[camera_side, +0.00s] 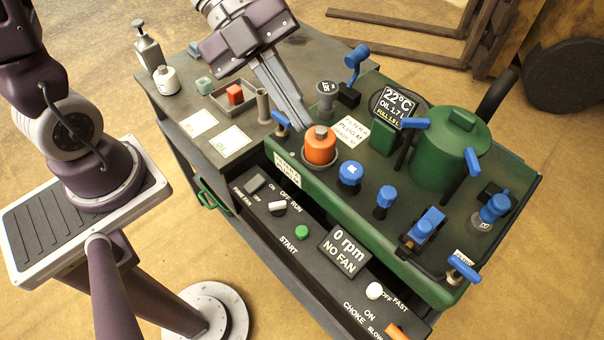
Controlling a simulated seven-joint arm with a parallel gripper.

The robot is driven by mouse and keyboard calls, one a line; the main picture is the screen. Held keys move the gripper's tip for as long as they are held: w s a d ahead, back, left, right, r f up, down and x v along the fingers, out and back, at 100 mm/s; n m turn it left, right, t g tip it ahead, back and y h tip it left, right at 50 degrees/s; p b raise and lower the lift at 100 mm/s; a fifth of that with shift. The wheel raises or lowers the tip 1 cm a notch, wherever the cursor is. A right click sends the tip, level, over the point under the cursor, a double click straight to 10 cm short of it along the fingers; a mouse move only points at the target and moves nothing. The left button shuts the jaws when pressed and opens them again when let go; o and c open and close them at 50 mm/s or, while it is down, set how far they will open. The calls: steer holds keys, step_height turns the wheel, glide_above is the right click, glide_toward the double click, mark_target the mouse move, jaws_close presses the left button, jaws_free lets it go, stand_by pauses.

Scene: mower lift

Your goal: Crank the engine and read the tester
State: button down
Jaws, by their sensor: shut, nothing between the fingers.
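A control panel (268,228) runs along the front of the bench. It carries a dark fan rocker switch (256,183), a white OFF/RUN knob (278,207) and a green START button (302,232). A panel display (344,250) reads "0 rpm NO FAN". A white choke knob (374,291) and an orange lever (397,333) sit at its right end. The green engine (440,165) stands behind the panel. My gripper (302,128) is shut and empty, pointing down close beside the orange capped part (320,145); I cannot tell whether they touch. I cannot identify a tester for certain.
Several blue-handled fittings, such as this one (350,173), stand around the engine. A screen (393,105) reads 22°C, oil 1.7 L. At the left lie a tray with a red block (235,94), two cards (199,123) and bottles (148,48). The bench's left front corner is clear.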

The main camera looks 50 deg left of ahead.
glide_above(298, 227)
step_height(298, 227, down, 21)
steer(key=shift+f, duration=0.15)
steer(key=shift+f, duration=4.4)
steer(key=shift+d+f, duration=0.1)
steer(key=shift+f, duration=0.3)
steer(key=shift+f, duration=0.45)
stand_by(0.6)
stand_by(0.7)
steer(key=shift+r, duration=0.9)
